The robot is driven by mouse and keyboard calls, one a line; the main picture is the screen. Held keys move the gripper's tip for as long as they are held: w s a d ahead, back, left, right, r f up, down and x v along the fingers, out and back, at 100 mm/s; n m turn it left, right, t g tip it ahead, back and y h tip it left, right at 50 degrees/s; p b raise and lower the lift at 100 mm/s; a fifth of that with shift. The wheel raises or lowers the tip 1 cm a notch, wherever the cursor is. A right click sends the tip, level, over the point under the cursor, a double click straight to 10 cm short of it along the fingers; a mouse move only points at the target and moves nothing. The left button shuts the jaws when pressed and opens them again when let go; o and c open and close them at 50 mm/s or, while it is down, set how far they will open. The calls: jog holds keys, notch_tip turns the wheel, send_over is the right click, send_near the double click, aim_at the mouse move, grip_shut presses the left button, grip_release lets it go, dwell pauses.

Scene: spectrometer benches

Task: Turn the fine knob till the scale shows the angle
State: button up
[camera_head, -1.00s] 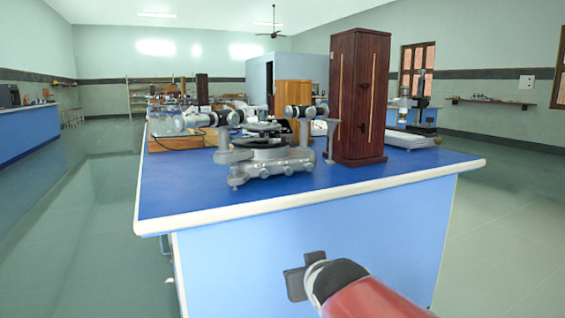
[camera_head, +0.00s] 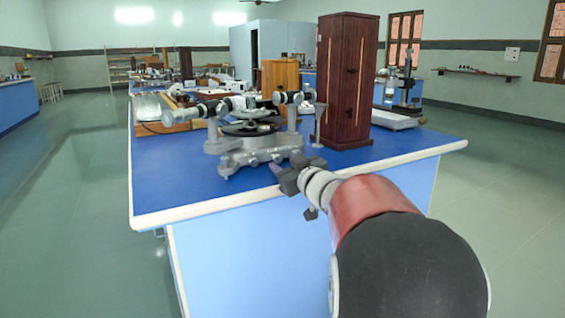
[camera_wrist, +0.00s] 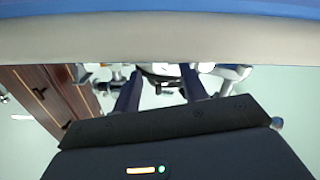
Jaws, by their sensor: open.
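The spectrometer (camera_head: 250,140), a grey metal instrument with a round black table and two telescope tubes, stands on the blue bench top near its front edge. The fine knob and the scale are too small to tell apart. My gripper (camera_head: 283,172) is at the bench's front edge, just in front of the spectrometer's right foot, and appears apart from it. In the wrist view my gripper's two fingers (camera_wrist: 160,92) are spread with nothing between them.
A tall dark wooden cabinet (camera_head: 346,80) stands on the bench right of the spectrometer. Blue bench top (camera_head: 165,185) is clear at front left.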

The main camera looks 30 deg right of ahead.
jog(key=shift+w, duration=0.85)
grip_shut()
jog(key=shift+n+b, duration=0.35)
jog(key=shift+n, duration=0.45)
grip_release()
